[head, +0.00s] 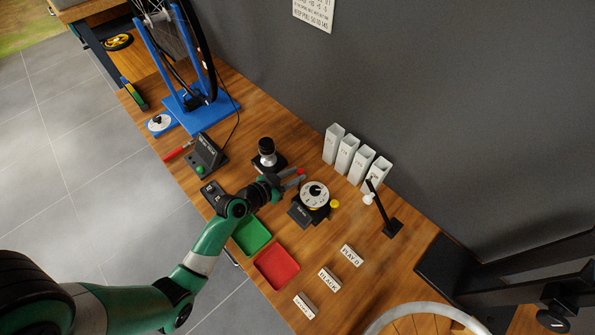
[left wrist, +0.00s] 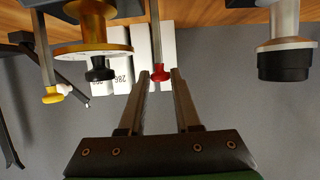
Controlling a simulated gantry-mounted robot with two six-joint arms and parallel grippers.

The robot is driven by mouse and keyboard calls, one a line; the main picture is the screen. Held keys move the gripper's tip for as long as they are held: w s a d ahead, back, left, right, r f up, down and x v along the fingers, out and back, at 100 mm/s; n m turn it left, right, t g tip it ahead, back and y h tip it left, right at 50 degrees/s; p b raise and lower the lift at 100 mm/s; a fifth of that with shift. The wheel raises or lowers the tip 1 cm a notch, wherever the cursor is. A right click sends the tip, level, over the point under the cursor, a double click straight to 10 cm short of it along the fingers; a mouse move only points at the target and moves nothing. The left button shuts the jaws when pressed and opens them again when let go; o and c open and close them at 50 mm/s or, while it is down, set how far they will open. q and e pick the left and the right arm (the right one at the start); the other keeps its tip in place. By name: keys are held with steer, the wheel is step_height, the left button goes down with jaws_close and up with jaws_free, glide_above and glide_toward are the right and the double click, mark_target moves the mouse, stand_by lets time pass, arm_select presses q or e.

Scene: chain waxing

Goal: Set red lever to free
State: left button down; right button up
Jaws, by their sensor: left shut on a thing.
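The red lever ends in a red knob (left wrist: 159,73) on a thin metal rod in the left wrist view. My left gripper (left wrist: 159,75) is shut on the red lever, with the knob between its fingertips. In the head view my left gripper (head: 291,178) is beside the dial unit (head: 315,195), which has a white face, and a bit of red (head: 299,171) shows at its fingertips. The lever's base and any free marking are hidden or too small to read. My right gripper is not in view.
A yellow knob (head: 335,204) is on the dial unit's right. A black and silver device (head: 267,152) stands behind my gripper. White boxes (head: 346,155) line the wall. A black stand (head: 392,228) is at right. Green (head: 251,235) and red (head: 277,266) trays lie in front.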

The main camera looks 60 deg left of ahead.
arm_select(q)
steer(key=shift+s+d+f, duration=0.1)
steer(key=shift+s+f, duration=0.4)
steer(key=shift+f, duration=0.2)
steer(key=c, duration=0.9)
jaws_free()
steer(key=shift+o, duration=1.3)
steer(key=shift+s, duration=0.3)
steer(key=p+v, duration=0.3)
steer(key=v, duration=0.8)
steer(key=shift+r, duration=0.45)
